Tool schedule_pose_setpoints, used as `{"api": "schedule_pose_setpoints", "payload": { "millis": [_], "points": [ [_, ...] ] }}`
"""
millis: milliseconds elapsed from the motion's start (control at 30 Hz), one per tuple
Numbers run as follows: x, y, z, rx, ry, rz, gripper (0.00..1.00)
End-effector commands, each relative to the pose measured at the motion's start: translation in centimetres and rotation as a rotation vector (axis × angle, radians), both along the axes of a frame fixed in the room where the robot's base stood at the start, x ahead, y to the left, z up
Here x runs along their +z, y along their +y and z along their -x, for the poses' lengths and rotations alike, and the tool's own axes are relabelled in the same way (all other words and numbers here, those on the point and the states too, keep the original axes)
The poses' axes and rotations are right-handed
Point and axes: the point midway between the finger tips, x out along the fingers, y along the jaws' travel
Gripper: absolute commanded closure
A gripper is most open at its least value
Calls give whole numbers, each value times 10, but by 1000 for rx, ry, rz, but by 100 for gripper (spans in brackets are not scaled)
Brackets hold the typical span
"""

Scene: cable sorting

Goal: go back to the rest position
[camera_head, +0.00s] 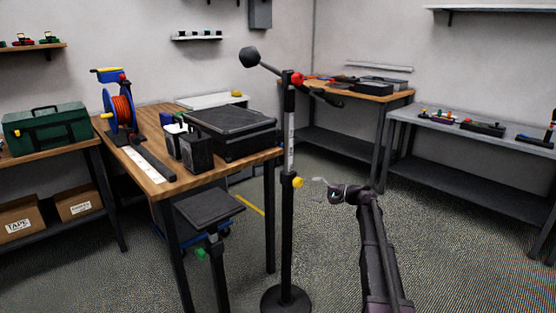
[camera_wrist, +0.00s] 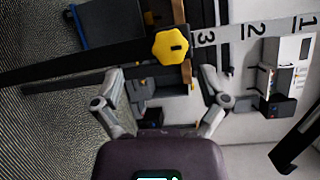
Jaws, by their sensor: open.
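My gripper (camera_head: 318,188) is open and empty, just right of the black stand. In the wrist view its two fingers (camera_wrist: 160,80) are spread wide apart. The yellow knob (camera_head: 298,182) sits on the stand's pole (camera_head: 287,225). In the wrist view the knob (camera_wrist: 170,46) lies beyond and between the fingertips, and no finger visibly touches it. The pole crosses the wrist view sideways, with a white numbered scale (camera_wrist: 240,42) beside the knob. I cannot tell the exact gap between fingers and knob.
The stand has a round base (camera_head: 286,300) and a tilted boom with a red knob (camera_head: 297,78). A wooden workbench (camera_head: 160,185) with a cable reel (camera_head: 122,110) and black case (camera_head: 230,128) stands left. A grey bench (camera_head: 470,139) stands right. Carpet (camera_head: 445,240) right of my arm is clear.

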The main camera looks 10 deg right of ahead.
Motion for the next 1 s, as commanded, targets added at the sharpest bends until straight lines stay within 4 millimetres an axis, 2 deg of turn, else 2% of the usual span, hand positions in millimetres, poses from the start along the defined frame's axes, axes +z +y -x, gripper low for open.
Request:
{"api": "schedule_pose_setpoints", "payload": {
  "millis": [167,267,500,733,1000],
  "points": [
    [-22,30,31,45,22,124,7],
    [-41,51,57,87,43,230,7],
    [-91,92,129,202,95,533,7],
    [-131,108,201,317,142,824,7],
    [-163,104,283,444,196,1157,7]
  ]
}}
